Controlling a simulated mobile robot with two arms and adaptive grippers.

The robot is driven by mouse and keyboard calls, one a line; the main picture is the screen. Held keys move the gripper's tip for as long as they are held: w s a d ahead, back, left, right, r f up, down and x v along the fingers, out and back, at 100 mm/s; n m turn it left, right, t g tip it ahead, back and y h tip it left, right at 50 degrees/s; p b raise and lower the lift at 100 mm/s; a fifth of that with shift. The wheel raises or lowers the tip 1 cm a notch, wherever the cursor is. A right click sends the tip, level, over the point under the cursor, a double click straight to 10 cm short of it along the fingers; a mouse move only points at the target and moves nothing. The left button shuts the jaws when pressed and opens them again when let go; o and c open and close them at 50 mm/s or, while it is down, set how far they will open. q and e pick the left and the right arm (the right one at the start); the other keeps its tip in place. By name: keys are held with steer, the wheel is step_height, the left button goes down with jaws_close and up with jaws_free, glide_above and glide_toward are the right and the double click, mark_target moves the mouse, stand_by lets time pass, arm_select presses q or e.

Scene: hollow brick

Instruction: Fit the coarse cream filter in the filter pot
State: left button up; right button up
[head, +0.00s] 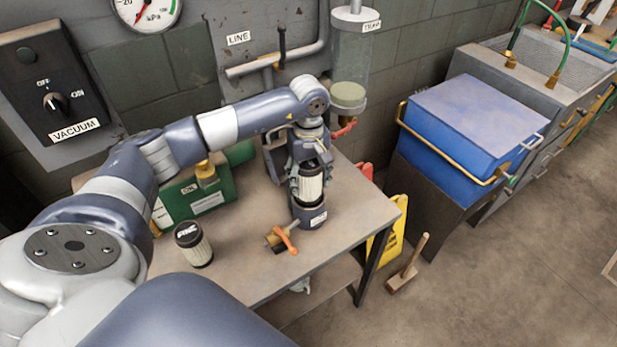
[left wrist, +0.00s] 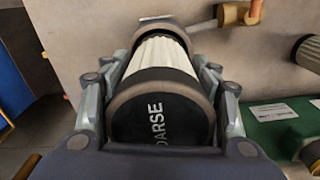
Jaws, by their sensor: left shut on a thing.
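The coarse filter (head: 311,184) has cream pleats and a dark end cap. In the left wrist view its black cap, partly lettered "COARSE", faces the camera (left wrist: 160,112). My left gripper (head: 309,168) is shut on it, with fingers on both sides of the cap, also in the left wrist view (left wrist: 160,85). The filter is upright, its lower end at the blue-grey filter pot (head: 310,217) on the table. I cannot tell how far it is inside the pot; the pot's mouth is mostly hidden. My right gripper is not in view.
Another cream filter (head: 194,245) with a dark lettered cap stands on the table (head: 240,275). A green box (head: 203,196) stands behind, left. A clear cylinder (head: 350,50) hangs on the wall.

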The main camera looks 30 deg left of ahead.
arm_select(q)
steer(key=shift+f+b, duration=1.9)
steer(key=shift+f, duration=0.2)
steer(key=shift+s+d+f, duration=0.1)
steer(key=shift+s+f, duration=0.1)
steer(key=shift+f, duration=0.2)
stand_by(0.7)
steer(key=shift+f+b, duration=0.15)
steer(key=shift+b, duration=0.35)
steer(key=shift+r, duration=0.4)
stand_by(0.3)
steer(key=shift+w+r+p, duration=0.2)
steer(key=shift+r+p, duration=0.3)
steer(key=shift+r, duration=0.1)
steer(key=shift+r+p, duration=0.65)
steer(key=shift+r, duration=0.75)
steer(key=shift+b, duration=0.35)
